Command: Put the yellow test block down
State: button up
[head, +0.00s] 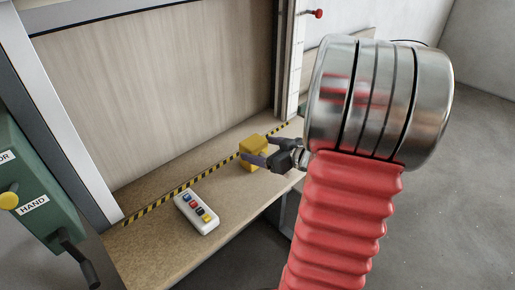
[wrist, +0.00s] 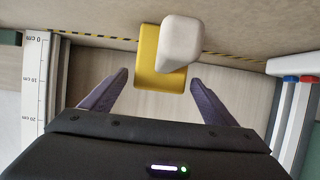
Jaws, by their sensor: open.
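The yellow test block (head: 253,144) appears to rest on the wooden ledge by the striped tape in the head view. In the wrist view the yellow block (wrist: 147,58) lies just beyond the fingertips, with a pale rounded piece (wrist: 181,42) in front of part of it. I cannot tell whether that piece belongs to the block. My gripper (wrist: 160,77) is open, with a gap between each finger and the block's sides. In the head view my gripper (head: 262,153) is close at the block, and one finger hides part of it.
A white remote with coloured buttons (head: 197,212) lies on the ledge (head: 160,250). Black-yellow tape (head: 190,184) runs along the shutter panel's (head: 160,85) foot. A green HAND box (head: 35,190) with a lever stands left. A scale (wrist: 36,80) stands left in the wrist view.

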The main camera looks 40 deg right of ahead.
aim_at(267, 155)
jog(key=v, duration=0.9)
jog(key=shift+w, duration=0.15)
dwell(0.6)
jog(key=shift+w+d+r+h, duration=0.1)
jog(key=shift+w+r+h, duration=0.2)
jog(key=shift+w, duration=0.25)
jog(key=w+a+r+m+g+h, duration=0.25)
jog(key=w+a+r+h, duration=0.3)
jog(key=r, duration=0.35)
jog(key=s+a+f+g+y, duration=0.1)
jog(key=s+a, duration=0.3)
jog(key=a, duration=0.4)
jog(key=s+a+f+n+g+y, duration=0.1)
jog(key=s+a, duration=0.3)
jog(key=a, duration=0.5)
jog(key=s+a+f+n+g+y, duration=0.1)
jog(key=s+a+g+y, duration=0.2)
jog(key=a, duration=0.6)
jog(key=shift+s+a+f+y, duration=0.25)
jog(key=shift+s+f+y, duration=0.1)
jog(key=shift+s, duration=0.35)
